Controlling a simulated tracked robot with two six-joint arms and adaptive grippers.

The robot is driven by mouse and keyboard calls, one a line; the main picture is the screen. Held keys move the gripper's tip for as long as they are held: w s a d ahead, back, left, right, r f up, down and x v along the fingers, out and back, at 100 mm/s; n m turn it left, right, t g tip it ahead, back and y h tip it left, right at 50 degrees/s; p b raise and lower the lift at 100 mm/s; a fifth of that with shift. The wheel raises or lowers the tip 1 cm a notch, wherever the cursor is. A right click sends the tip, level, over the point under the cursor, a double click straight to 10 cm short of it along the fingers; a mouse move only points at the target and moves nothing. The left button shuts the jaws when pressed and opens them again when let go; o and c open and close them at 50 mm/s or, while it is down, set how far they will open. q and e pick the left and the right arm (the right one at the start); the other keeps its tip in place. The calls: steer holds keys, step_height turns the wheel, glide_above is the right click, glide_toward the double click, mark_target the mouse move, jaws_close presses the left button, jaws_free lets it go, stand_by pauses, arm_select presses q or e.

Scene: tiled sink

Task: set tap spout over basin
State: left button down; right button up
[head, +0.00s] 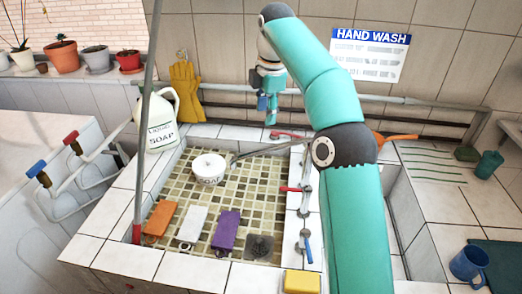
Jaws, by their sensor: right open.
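The tap spout (270,149) is a thin grey pipe. It reaches left from the divider, and its tip hangs over the tiled basin (230,195), close to a round white tub (208,168). Its base is partly hidden by my right arm. A tap with red (290,188) and blue (308,247) handles stands on the divider. My right gripper (267,108) is open and empty, pointing down above the basin's back edge, apart from the spout. My left gripper is not in view.
Orange (161,218), white (192,224) and purple (226,230) blocks lie in the basin, beside a dark drain (260,247). A soap jug (160,120) stands at the back left corner. A yellow sponge (302,282) lies at the front. A second basin is partly behind my arm.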

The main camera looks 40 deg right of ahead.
mark_target(266, 148)
steer(key=f, duration=0.4)
steer(key=w+d+f+b, duration=0.1)
steer(key=f, duration=0.4)
steer(key=f+b, duration=0.1)
steer(key=f, duration=0.3)
steer(key=shift+w+d+f, duration=0.3)
steer(key=shift+d+f, duration=0.1)
jaws_close()
